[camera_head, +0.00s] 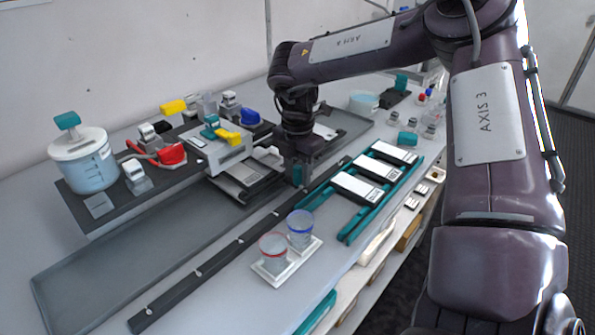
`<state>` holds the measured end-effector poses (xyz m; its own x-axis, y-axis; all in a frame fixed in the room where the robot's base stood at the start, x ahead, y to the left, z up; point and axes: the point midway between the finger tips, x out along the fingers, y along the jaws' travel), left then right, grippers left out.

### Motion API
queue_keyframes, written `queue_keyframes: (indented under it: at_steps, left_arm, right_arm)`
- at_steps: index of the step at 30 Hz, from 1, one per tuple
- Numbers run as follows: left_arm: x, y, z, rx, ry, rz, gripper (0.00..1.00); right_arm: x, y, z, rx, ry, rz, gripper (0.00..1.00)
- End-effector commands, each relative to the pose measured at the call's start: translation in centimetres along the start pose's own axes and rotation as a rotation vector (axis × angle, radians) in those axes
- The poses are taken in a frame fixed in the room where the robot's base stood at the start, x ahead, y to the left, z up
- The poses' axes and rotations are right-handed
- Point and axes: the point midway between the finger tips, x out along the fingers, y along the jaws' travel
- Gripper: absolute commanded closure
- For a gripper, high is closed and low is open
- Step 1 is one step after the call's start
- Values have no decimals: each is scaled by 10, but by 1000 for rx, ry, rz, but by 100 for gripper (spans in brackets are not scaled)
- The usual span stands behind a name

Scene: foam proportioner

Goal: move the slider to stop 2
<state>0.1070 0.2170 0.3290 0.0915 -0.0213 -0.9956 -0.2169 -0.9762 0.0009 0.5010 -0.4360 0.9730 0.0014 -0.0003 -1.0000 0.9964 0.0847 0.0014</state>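A long black rail (225,257) with several small pale marks along it runs diagonally across the bench from the front left toward the back right. My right gripper (299,180) points down at the far part of the rail, beside a grey device. A small teal piece (298,173) shows at its fingertips; it may be the slider's handle, but the gripper hides most of it. I cannot tell whether the fingers are closed on it. Stop numbers are too small to read. My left gripper is out of view.
Two clear cups, red-ringed (273,252) and blue-ringed (300,229), stand on white plates right of the rail. A teal rack (348,226) with white-and-black blocks lies farther right. A lidded bucket (85,165) and red-handled and yellow-handled valves (172,154) stand left. The rail's near part is clear.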

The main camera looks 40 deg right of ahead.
Motion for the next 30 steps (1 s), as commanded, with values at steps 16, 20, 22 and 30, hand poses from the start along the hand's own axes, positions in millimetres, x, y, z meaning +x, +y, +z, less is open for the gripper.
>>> queue_keyframes:
  at_steps: [16,20,22,30]
  left_arm:
    - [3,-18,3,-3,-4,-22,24]
    - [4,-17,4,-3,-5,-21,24]
    - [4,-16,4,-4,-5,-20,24]
    - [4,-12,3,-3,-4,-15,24]
  right_arm:
    - [-37,1,0,-1,-3,3,62]
    - [-59,1,0,-1,-3,2,62]
    - [-68,1,0,0,-3,1,62]
    - [-78,0,-1,-1,0,-1,62]
